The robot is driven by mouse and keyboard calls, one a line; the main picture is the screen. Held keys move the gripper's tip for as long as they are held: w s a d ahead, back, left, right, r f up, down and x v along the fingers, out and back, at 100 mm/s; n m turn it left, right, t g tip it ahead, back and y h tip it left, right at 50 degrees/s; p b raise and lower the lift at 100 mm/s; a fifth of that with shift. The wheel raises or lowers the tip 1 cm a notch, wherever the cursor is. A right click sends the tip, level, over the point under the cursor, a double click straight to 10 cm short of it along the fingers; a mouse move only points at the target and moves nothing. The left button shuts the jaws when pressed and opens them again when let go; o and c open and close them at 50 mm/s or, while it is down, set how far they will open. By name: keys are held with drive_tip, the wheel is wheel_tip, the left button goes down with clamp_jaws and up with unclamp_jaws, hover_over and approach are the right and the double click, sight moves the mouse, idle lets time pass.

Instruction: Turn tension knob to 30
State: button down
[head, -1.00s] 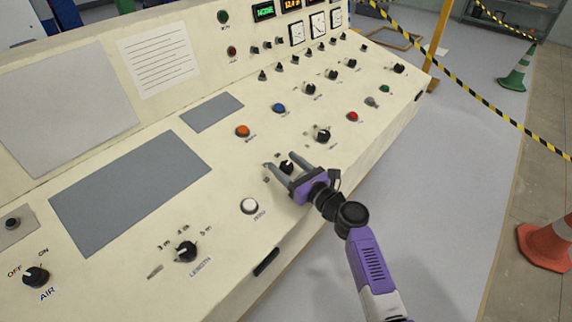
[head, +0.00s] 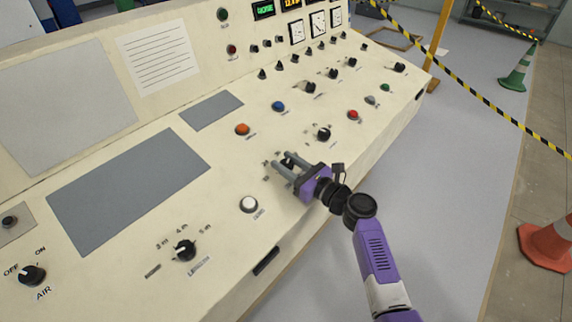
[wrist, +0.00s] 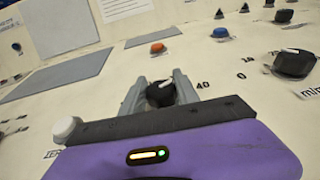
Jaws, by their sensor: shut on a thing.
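A small black knob (wrist: 160,94) with a white pointer mark stands between the two grey fingers of my gripper (wrist: 161,78) in the wrist view. A printed 40 shows to its right; other scale numbers around it are hidden by the fingers. The knob's pointer is visible, but its exact reading cannot be told. In the head view the purple gripper (head: 275,160) reaches over the front part of the cream console, with its fingers shut on the knob (head: 289,160), which is partly covered.
The cream console (head: 225,185) carries other controls: a white button (head: 249,204), an orange button (head: 242,129), a black knob (head: 323,133) and the length knob (head: 185,250). Floor is clear to the right; striped tape (head: 470,92) and cones (head: 548,243) stand beyond.

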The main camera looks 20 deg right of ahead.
drive_tip(key=n+g+y+b, duration=0.1)
drive_tip(key=n+y+b, duration=0.1)
drive_tip(key=n+g+y+b, duration=0.1)
drive_tip(key=n+g, duration=0.1)
drive_tip(key=n+g+y+b, duration=0.1)
drive_tip(key=n+y+b, duration=0.1)
drive_tip(key=shift+f+g+y+b, duration=0.3)
drive_tip(key=shift+g+b, duration=0.05)
drive_tip(key=shift+g, duration=0.05)
drive_tip(key=n+g+y+b, duration=0.1)
drive_tip(key=n+g+b, duration=0.1)
drive_tip(key=g+b, duration=0.1)
drive_tip(key=shift+n+y+b, duration=0.35)
drive_tip(key=shift+n+y, duration=0.05)
drive_tip(key=shift+s+r+n+g+b, duration=0.1)
drive_tip(key=shift+r+n+g+b, duration=0.05)
drive_tip(key=shift+n+g+b, duration=0.45)
drive_tip(key=shift+y, duration=0.3)
drive_tip(key=c, duration=0.9)
unclamp_jaws()
drive_tip(key=shift+a+r, duration=0.1)
drive_tip(key=shift+v, duration=3.95)
